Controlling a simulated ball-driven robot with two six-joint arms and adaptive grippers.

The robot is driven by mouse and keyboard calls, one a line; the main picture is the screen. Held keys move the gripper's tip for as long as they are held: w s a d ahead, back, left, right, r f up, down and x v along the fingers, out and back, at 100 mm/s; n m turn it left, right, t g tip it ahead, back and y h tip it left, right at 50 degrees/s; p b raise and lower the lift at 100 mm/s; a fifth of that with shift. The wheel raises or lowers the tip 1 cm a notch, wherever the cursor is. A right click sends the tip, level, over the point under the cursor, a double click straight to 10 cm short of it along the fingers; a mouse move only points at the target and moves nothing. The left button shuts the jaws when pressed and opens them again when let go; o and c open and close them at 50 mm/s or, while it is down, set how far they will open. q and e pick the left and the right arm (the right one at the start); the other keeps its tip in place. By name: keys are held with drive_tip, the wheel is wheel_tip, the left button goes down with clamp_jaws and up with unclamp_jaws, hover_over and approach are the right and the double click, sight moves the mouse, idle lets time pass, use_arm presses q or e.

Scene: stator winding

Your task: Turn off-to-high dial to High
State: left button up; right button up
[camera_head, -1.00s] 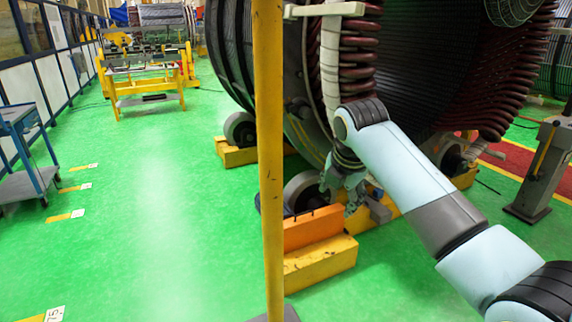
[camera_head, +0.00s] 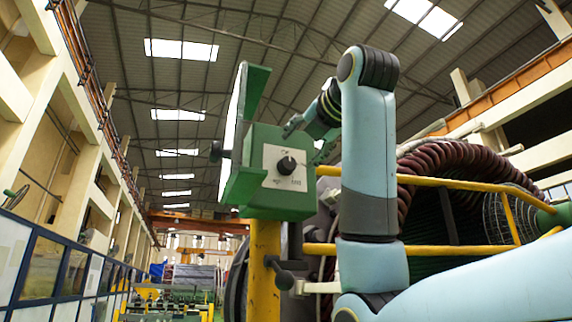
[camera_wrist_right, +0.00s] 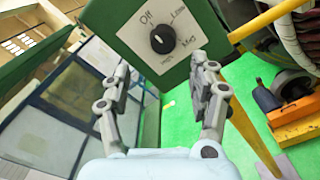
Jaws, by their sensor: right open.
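The off-to-high dial is a round black knob (camera_head: 286,166) on a pale label plate on the front of a green control box (camera_head: 262,205). In the right wrist view the knob (camera_wrist_right: 162,39) is at the top middle, with "Off" above it and "Med" to its right. Where its pointer stands is hard to make out. My right gripper (camera_head: 291,125) is beside the box's upper right edge in the head view. In the right wrist view its two fingers (camera_wrist_right: 161,67) are spread wide and empty, below the knob and apart from it. My left gripper is out of view.
The box stands on a yellow post (camera_head: 264,270), with a green side panel (camera_head: 232,130) at its left. Yellow rails (camera_head: 450,183) and the large stator with brown coils (camera_head: 440,165) are at the right. Green floor (camera_wrist_right: 178,118) shows below the box.

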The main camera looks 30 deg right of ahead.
sight(289, 163)
drive_tip(key=p+x, duration=0.1)
drive_tip(key=x, duration=0.4)
drive_tip(key=p+x, duration=0.1)
drive_tip(key=x, duration=0.2)
drive_tip(key=shift+d+p, duration=0.25)
drive_tip(key=shift+p, duration=0.1)
drive_tip(key=shift+w+d+f, duration=0.1)
drive_tip(key=shift+w+d, duration=0.15)
drive_tip(key=shift+w, duration=0.3)
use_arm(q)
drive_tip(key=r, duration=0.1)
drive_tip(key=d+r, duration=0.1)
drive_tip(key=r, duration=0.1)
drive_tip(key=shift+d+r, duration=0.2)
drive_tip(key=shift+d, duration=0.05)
use_arm(e)
drive_tip(key=shift+a, duration=0.1)
drive_tip(key=shift+c, duration=1)
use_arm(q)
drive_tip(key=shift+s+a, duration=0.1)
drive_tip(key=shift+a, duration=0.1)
use_arm(e)
drive_tip(key=c, duration=1)
